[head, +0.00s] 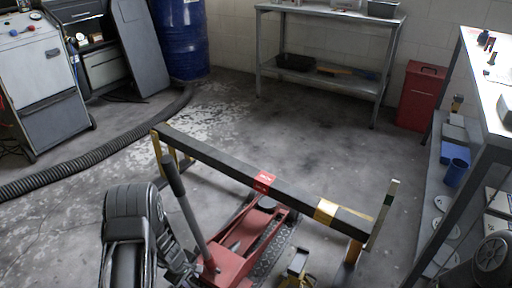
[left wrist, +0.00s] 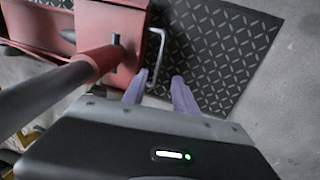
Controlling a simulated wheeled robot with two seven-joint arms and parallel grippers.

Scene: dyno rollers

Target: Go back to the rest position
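My left gripper (left wrist: 162,78) is open in the left wrist view, its two pale fingers apart with nothing held between them. A bent metal handle (left wrist: 157,45) on the side of a red jack (left wrist: 105,50) shows just beyond the left fingertip; I cannot tell whether they touch. In the head view my left arm reaches in at the bottom, beside the red jack (head: 232,258) and its grey upright lever (head: 187,213). The left fingers are not clear there. A dark rounded part of my right arm shows at the bottom right corner; my right gripper is out of view.
A black and yellow beam (head: 220,158) stands across the jack, close to my left arm. A dark treadplate (left wrist: 215,45) lies on the floor. A workbench (head: 468,100) stands at the right, a red cabinet (head: 420,95) behind it.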

